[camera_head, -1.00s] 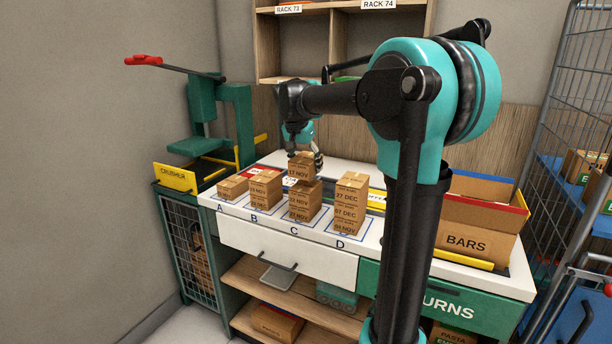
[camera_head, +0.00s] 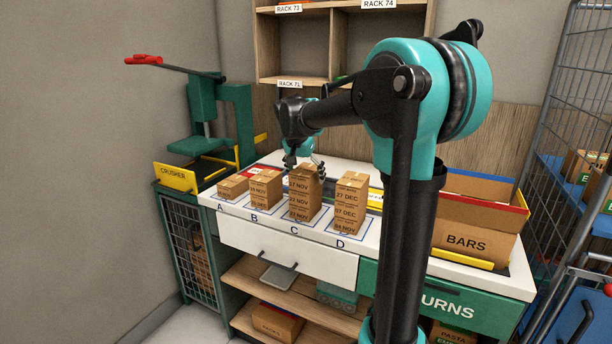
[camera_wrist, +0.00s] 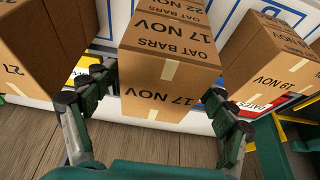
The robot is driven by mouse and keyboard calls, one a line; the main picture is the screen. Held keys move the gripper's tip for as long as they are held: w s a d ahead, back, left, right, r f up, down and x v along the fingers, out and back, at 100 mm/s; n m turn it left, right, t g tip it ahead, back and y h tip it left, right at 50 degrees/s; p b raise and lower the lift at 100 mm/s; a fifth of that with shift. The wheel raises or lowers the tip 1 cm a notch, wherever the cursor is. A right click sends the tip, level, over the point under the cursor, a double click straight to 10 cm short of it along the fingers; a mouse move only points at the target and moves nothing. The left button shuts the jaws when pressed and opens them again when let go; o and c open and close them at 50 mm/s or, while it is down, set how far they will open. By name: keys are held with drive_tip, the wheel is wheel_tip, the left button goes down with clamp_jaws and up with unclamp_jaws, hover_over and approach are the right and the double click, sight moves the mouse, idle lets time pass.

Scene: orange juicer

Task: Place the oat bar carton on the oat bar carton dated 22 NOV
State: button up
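The brown oat bar carton dated 17 NOV (camera_head: 301,185) is the top of the stack at spot C. It sits squarely over the carton dated 22 NOV (camera_head: 304,203) with no gap that I can see. In the wrist view the 17 NOV carton (camera_wrist: 168,72) fills the middle, and part of the 22 NOV carton (camera_wrist: 182,8) shows beyond it. My gripper (camera_head: 305,166) points down at the top carton.
Stack D (camera_head: 349,205) stands close on the right, with 27 DEC on top. Stack B (camera_head: 264,188) and a low carton at A (camera_head: 232,187) stand on the left. A BARS box (camera_head: 470,240) is on the right of the counter, and the green crusher (camera_head: 205,140) at far left.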

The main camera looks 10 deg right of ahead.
drive_tip(key=shift+r, duration=0.1)
drive_tip(key=v, duration=1.2)
drive_tip(key=shift+r, duration=0.1)
